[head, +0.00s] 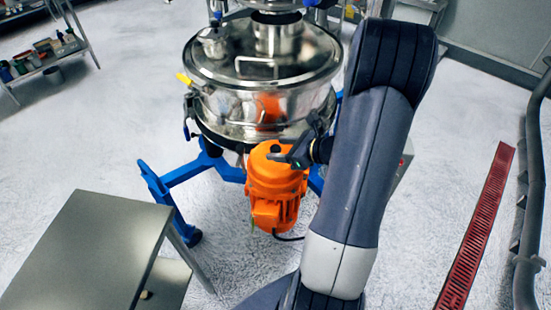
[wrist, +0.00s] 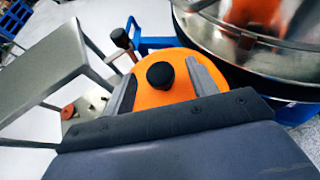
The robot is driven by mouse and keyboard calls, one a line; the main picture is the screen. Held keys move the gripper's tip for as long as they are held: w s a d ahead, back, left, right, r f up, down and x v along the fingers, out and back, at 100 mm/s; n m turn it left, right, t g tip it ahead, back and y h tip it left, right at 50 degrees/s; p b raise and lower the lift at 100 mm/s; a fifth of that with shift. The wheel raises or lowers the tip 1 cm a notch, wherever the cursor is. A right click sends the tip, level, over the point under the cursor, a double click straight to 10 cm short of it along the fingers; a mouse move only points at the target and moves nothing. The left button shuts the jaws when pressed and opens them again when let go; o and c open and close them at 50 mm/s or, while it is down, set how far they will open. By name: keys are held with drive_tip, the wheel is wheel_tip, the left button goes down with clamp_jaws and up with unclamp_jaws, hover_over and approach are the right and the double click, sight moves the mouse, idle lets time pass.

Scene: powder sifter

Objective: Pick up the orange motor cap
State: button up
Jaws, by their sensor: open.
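The orange motor cap (head: 262,160) is the round top of the upright orange motor (head: 275,205), beside the steel sifter. In the wrist view the cap (wrist: 150,97) is a disc with a black knob (wrist: 160,75) in its middle. My gripper (head: 291,157) is open at the cap's upper right side in the head view. In the wrist view my gripper's fingers (wrist: 161,77) stand on either side of the knob, with gaps to it. I cannot tell whether they touch the cap. The cap's near edge is hidden by my gripper.
The steel sifter drum (head: 262,70) on blue legs (head: 170,178) stands right behind the motor. A grey metal table (head: 85,250) is at the lower left. A red floor grate (head: 478,225) and a dark pipe are at the right.

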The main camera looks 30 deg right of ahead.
drive_tip(key=shift+x, duration=1.1)
drive_tip(key=shift+r, duration=0.1)
clamp_jaws()
